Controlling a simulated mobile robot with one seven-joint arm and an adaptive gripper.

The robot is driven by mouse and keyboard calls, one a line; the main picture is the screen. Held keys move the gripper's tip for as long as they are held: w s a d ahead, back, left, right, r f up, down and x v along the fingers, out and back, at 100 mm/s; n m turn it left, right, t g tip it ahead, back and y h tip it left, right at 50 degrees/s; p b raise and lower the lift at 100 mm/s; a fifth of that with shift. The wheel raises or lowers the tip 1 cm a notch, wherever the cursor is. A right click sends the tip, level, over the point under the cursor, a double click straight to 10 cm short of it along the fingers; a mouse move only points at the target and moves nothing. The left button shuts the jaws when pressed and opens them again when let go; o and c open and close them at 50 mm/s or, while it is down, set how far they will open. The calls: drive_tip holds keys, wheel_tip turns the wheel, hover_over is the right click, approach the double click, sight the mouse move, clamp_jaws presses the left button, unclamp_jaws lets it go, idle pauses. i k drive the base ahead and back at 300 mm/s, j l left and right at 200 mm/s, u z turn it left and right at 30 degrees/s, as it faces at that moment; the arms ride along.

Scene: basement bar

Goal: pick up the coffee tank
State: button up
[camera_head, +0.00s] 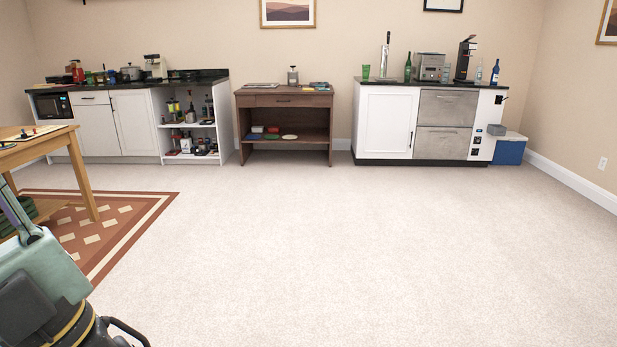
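I cannot say for sure which item is the coffee tank. A small grey container with a dark top (292,76) stands upright on the dark wooden table (256,101), against the far wall. A tall black machine, perhaps a coffee maker (465,60), stands on the right counter. A pale green and black body with yellow rings and a curved black end fills the lower left corner. It looks like part of my arm, with my gripper (122,332) at its end, cut off by the bottom edge. Its finger opening does not show. It is far from both items.
The carpet (330,240) is clear from here to the far furniture. A light wooden table (40,148) stands at the left over a patterned rug (120,215). Cabinets with shelves (125,124) stand back left. The right counter (385,120) has a blue cooler (510,152) beside it.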

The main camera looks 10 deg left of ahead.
sight(148, 67)
drive_tip(key=i+j+u, duration=0.55)
drive_tip(key=u, duration=0.15)
drive_tip(key=i+j+u, duration=0.1)
drive_tip(key=i+u, duration=0.25)
drive_tip(key=i+j+u, duration=0.1)
drive_tip(key=i+u, duration=0.25)
drive_tip(key=i, duration=2.5)
drive_tip(key=i+l, duration=0.1)
drive_tip(key=i, duration=1.4)
drive_tip(key=i+u, duration=0.1)
drive_tip(key=i, duration=1.35)
drive_tip(key=i+l, duration=0.2)
drive_tip(key=i, duration=1.3)
drive_tip(key=i+l+u, duration=0.2)
drive_tip(key=i, duration=0.3)
drive_tip(key=i+u, duration=0.25)
drive_tip(key=i, duration=0.2)
